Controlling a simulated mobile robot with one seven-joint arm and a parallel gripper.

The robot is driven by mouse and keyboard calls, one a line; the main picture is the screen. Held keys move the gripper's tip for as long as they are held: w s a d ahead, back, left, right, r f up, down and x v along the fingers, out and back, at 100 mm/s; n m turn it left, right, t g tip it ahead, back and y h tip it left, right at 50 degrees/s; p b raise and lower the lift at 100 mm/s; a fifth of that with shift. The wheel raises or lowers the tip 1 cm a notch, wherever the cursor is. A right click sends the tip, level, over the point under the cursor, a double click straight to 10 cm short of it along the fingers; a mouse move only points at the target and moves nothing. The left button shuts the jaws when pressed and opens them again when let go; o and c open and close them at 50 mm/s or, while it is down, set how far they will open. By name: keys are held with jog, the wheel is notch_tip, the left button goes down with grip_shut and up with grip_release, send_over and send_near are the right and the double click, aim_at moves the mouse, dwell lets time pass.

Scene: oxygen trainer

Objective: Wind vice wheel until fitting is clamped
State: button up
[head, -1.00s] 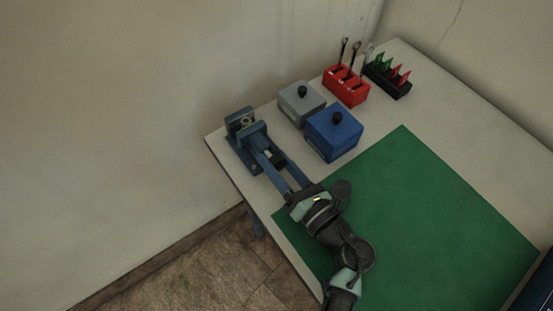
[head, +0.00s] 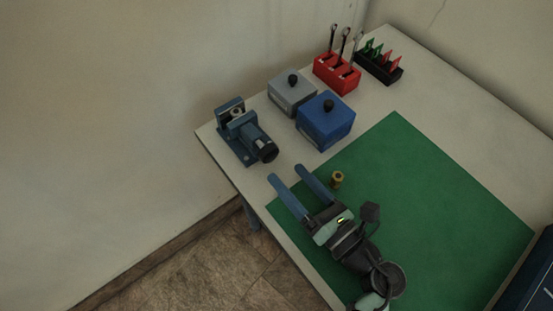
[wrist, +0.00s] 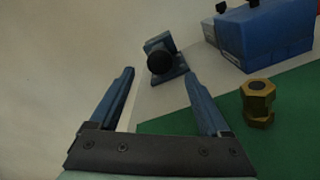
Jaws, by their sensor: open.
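The blue vice (head: 239,130) stands at the table's left corner, and its dark round wheel (head: 268,151) faces my gripper. In the wrist view the wheel (wrist: 160,61) shows ahead, between and beyond my fingertips. A silvery fitting (head: 237,111) sits at the vice's jaws; whether the jaws touch it I cannot tell. My gripper (head: 288,172) is open and empty, its two blue fingers over the left edge of the green mat, apart from the wheel. A brass hex fitting (head: 337,179) stands upright on the mat, right of my gripper; the wrist view shows it too (wrist: 258,103).
A grey box (head: 292,95) and a blue box (head: 326,122), both with black knobs, stand right of the vice. Behind them are a red tool holder (head: 337,74) and a black rack (head: 378,68). The green mat (head: 430,200) is mostly clear. A wall runs behind the vice.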

jog(key=v, duration=0.5)
jog(key=shift+s+d+b, duration=0.2)
jog(key=shift+s+b, duration=0.1)
